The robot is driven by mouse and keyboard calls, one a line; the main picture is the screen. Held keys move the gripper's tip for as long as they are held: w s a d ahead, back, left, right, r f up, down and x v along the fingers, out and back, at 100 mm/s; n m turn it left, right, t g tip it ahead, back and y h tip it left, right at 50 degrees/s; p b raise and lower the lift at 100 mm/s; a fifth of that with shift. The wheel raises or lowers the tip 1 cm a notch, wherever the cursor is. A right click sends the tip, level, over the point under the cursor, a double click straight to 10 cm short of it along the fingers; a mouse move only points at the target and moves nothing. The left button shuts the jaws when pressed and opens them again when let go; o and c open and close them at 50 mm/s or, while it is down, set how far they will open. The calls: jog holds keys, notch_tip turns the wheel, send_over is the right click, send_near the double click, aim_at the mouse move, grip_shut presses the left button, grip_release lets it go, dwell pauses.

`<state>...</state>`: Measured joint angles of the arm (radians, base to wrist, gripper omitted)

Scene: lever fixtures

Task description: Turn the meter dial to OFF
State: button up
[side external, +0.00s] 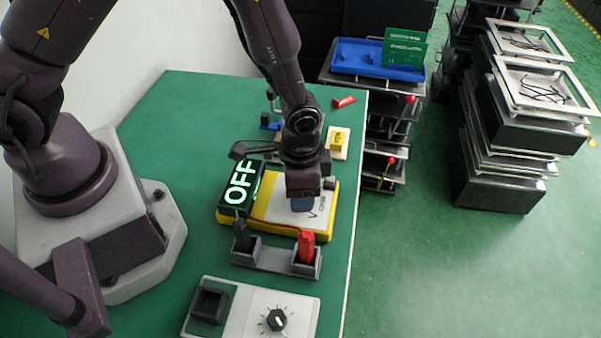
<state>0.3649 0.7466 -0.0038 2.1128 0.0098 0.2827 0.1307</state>
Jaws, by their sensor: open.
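The yellow meter (325,231) with a white face lies on the green table, its dark screen (240,188) reading OFF in bright letters. A "V" mark shows on the face's right part. My gripper (303,194) points down over the white face, and its body hides most of the dial area. A small dark blue piece (302,205) shows just under the gripper; I cannot tell whether it is the dial or a fingertip. My gripper is open, and whether it touches the dial is hidden.
A grey holder (275,258) with a black and a red handle stands just in front of the meter. A white panel (247,316) with a black knob is nearer the camera. A small yellow block (338,140) and a red piece (344,101) lie behind. Table's right edge is close.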

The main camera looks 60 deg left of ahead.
notch_tip(320, 180, up, 13)
jog(key=shift+f, duration=0.15)
dwell(0.4)
jog(key=s+a+r+n+t, duration=0.2)
jog(key=s+a+r, duration=0.3)
jog(key=r, duration=0.4)
jog(key=s+a+r+n+t, duration=0.3)
jog(key=s+a+r, duration=0.3)
jog(key=r, duration=0.3)
jog(key=shift+s+a+r+n+t, duration=0.2)
jog(key=shift+s+a+n+t, duration=0.1)
jog(key=shift+a+n, duration=0.15)
